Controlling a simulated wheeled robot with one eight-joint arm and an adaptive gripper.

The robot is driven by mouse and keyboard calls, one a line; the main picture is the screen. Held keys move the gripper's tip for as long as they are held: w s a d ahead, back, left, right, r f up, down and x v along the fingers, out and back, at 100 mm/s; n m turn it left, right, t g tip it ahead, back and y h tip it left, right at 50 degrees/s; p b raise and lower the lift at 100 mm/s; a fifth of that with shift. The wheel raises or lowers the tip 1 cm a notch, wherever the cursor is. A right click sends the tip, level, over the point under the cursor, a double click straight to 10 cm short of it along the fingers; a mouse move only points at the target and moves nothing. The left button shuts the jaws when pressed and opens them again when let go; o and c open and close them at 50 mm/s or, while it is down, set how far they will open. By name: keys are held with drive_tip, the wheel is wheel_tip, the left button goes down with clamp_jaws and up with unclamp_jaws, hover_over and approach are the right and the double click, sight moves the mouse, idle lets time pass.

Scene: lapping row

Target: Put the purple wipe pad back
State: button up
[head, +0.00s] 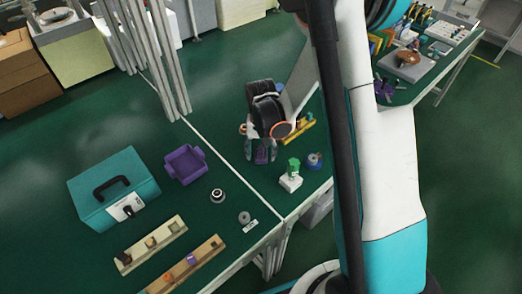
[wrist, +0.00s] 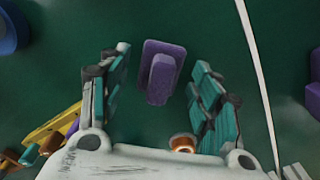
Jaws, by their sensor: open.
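The purple wipe pad (wrist: 160,72), a flat block with a raised grip on top, lies on the green table in the wrist view. It is between and beyond the fingertips of my gripper (wrist: 161,60), with clear gaps on both sides. My gripper is open and empty. In the head view my gripper (head: 261,152) points down over the table, and a bit of purple shows between its fingers; the rest of the pad is hidden there. A purple open tray (head: 185,163) stands to the left, across the white seam, with no pad visible in it.
A teal toolbox (head: 113,187) stands left of the tray. A green part on a white block (head: 290,181) and a blue-grey roll (head: 315,160) stand right of my gripper. A yellow tool (head: 301,130) lies behind them. Two slotted racks (head: 150,244) lie at the front.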

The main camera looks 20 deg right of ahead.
drive_tip(key=shift+r, duration=0.1)
wheel_tip(320, 180, up, 12)
drive_tip(key=p, duration=0.4)
wheel_tip(320, 180, up, 15)
drive_tip(key=n+t, duration=0.2)
drive_tip(key=t, duration=0.1)
hover_over(261, 149)
drive_tip(key=s, duration=0.8)
drive_tip(key=s+r+n+t, duration=0.2)
drive_tip(key=s+r+t, duration=0.2)
drive_tip(key=s, duration=0.7)
drive_tip(key=shift+s+r+n, duration=0.2)
drive_tip(key=shift+r+n, duration=0.1)
